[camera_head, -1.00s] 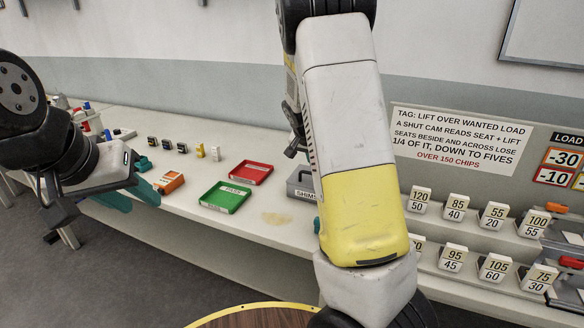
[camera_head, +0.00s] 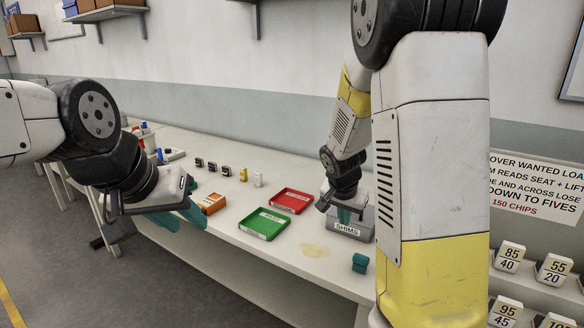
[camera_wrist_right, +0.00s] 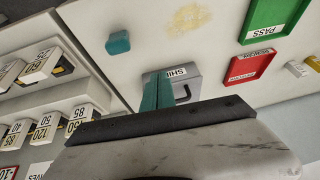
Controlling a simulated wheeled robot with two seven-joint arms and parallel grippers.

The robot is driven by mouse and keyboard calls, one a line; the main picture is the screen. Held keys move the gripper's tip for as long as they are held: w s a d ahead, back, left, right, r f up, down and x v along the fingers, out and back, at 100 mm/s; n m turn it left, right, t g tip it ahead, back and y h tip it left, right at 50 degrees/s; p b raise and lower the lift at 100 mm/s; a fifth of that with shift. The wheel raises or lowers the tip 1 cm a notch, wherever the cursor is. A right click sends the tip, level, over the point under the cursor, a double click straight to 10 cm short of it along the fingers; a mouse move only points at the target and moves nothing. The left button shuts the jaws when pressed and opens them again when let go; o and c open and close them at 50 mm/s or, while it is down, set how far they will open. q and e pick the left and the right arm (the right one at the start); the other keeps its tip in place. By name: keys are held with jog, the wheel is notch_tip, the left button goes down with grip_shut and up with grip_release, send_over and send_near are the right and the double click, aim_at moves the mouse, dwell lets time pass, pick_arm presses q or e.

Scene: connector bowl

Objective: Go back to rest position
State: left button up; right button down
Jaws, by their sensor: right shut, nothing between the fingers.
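A green PASS tray (camera_head: 264,224), a red tray (camera_head: 292,201), an orange box (camera_head: 212,204) and several small connectors stand on the table. A teal block (camera_head: 360,262) lies near its front edge. Numbered tags (camera_head: 511,256) stand at right. Floor at left is clear.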

jog(key=s+a+r+n+t+y, duration=0.1)
jog(key=s+a+r+n+y, duration=0.1)
jog(key=s+r, duration=0.6)
jog(key=s+a+r+n+y, duration=0.2)
jog(key=s+a+r+n, duration=0.2)
jog(key=s+r, duration=0.4)
jog(key=s+n, duration=0.1)
jog(key=s, duration=0.4)
jog(key=shift+r+n+t+y, duration=0.2)
jog(key=shift+n+t+y, duration=0.1)
jog(key=shift+n+t, duration=0.1)
